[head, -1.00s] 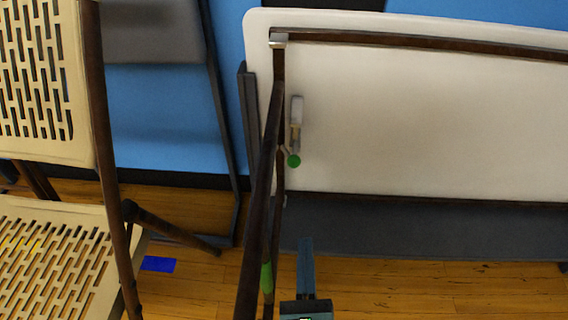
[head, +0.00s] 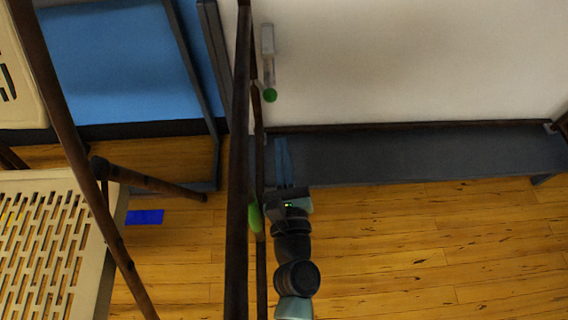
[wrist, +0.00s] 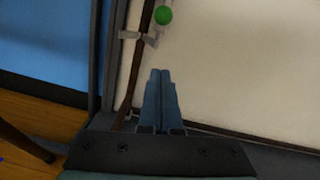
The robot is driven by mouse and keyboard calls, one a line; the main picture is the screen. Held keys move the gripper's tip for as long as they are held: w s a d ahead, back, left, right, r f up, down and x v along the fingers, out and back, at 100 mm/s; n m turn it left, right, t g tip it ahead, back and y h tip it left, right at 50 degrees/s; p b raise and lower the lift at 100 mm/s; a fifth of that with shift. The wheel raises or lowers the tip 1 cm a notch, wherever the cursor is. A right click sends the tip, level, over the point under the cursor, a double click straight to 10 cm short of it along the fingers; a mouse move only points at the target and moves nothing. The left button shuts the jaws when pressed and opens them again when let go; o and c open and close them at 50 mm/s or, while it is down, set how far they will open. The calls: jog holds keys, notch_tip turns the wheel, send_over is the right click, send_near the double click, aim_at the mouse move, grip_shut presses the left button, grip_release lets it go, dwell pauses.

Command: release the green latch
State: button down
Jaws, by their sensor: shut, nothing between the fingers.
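A small lever with a round green knob (head: 270,95) hangs below a pale bracket (head: 268,40) on the white folded table panel. The knob also shows at the top of the wrist view (wrist: 163,15). A green sleeve (head: 255,217) sits lower down, on or beside a dark leg. My gripper (head: 281,141) is shut and empty, with its blue fingers pointing up, below the knob in the picture and apart from it. In the wrist view, the closed fingertips (wrist: 161,73) lie below the knob, with a gap between.
A long dark brown leg (head: 238,150) stands upright just left of my gripper. A beige perforated chair (head: 65,185) is at the left. A dark grey panel (head: 420,155) runs low behind my gripper. The wooden floor at the lower right is clear.

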aim_at(270, 87)
jog(key=w+r+p, duration=0.3)
jog(key=w+r, duration=0.1)
jog(key=w, duration=0.1)
jog(key=shift+a, duration=0.45)
jog(key=shift+r, duration=0.1)
notch_tip(270, 87, up, 4)
jog(key=p, duration=0.4)
